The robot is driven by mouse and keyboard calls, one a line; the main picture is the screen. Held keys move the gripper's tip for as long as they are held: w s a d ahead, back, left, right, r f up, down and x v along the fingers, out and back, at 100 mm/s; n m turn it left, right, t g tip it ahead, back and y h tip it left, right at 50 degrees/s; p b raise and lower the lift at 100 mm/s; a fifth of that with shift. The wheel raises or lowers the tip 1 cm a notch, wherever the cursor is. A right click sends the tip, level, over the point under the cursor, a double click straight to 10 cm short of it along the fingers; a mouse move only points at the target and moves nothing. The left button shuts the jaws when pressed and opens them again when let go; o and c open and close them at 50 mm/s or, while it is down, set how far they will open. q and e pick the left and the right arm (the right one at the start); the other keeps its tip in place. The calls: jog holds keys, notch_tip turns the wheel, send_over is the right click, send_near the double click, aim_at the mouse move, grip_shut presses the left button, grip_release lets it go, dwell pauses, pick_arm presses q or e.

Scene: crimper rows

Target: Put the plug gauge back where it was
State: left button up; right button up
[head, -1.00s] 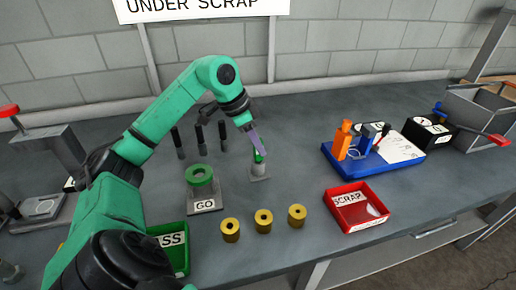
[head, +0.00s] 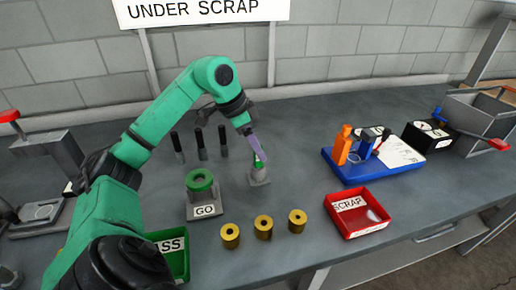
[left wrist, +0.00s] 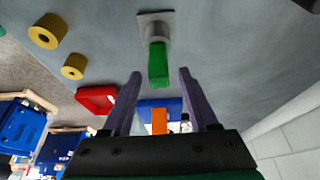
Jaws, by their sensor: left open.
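The plug gauge shows as a green handle (left wrist: 158,62) standing up from a small grey stand (left wrist: 155,22) in the left wrist view. In the head view the grey stand (head: 259,177) is right of the GO block, and the green handle is mostly hidden by the fingers. My left gripper (head: 262,158) is right at the handle. Its two purple fingers are apart, and in the left wrist view the handle's end appears between the tips, with a gap on each side. My right gripper is in neither view.
The GO block (head: 203,195) with a green ring stands left of the stand. Several brass rings (head: 263,228) lie in front. A red SCRAP tray (head: 371,226) and a blue tray (head: 348,177) are to the right. Three black-handled pins (head: 200,143) stand behind.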

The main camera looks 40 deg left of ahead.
pick_arm(q)
jog(key=p+v, duration=0.2)
jog(key=v, duration=0.9)
